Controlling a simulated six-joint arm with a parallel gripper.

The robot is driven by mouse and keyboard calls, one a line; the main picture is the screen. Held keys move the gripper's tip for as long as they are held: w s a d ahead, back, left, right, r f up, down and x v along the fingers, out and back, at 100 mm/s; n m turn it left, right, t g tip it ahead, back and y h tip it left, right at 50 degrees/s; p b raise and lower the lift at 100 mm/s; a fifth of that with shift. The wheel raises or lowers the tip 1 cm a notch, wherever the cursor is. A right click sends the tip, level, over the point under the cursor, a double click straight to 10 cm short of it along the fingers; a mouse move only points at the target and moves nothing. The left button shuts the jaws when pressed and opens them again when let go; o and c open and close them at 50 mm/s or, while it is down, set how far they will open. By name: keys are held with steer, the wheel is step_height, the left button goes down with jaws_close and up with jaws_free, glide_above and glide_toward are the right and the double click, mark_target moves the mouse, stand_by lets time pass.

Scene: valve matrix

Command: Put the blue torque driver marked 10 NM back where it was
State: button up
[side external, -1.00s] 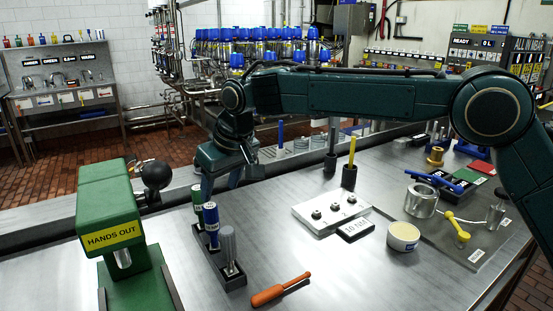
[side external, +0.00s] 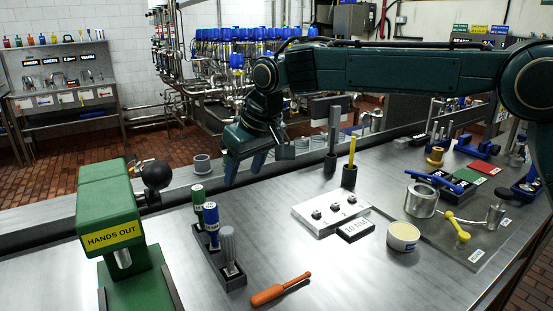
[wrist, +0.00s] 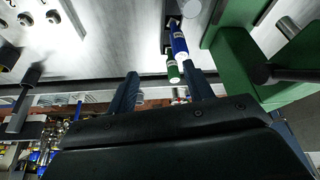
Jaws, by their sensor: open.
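The blue torque driver (side external: 211,219) stands upright in the middle of a dark rack (side external: 232,281), between a green driver (side external: 199,206) and a grey driver (side external: 229,246). Its marking is too small to read. A dark block labelled 10 NM (side external: 355,230) lies on the bench in front of a white plate (side external: 318,217). My gripper (side external: 244,180) is open and empty, above the bench behind and right of the rack, apart from the drivers. In the wrist view the blue driver (wrist: 179,40) and green driver (wrist: 172,70) show beyond my open fingers (wrist: 163,78).
A green press marked HANDS OUT (side external: 112,240) with a black knob stands left of the rack. An orange screwdriver (side external: 280,289) lies in front. Holders with a grey rod (side external: 334,128) and yellow rod (side external: 352,152) stand at the right. The bench between rack and white plate is clear.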

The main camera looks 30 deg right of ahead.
steer(key=s+d+r+m, duration=0.1)
steer(key=s+d+r, duration=0.2)
steer(key=s+d, duration=0.6)
steer(key=s+d+r, duration=0.4)
steer(key=s+d, duration=0.4)
steer(key=s+d+f+m, duration=0.1)
steer(key=s+d+f, duration=0.2)
steer(key=s, duration=0.6)
steer(key=s+d+f+t+h, duration=0.1)
steer(key=s+d+f, duration=0.3)
steer(key=s, duration=0.6)
steer(key=shift+s+d+f+m, duration=0.2)
steer(key=shift+f+m, duration=0.2)
steer(key=shift+f, duration=0.2)
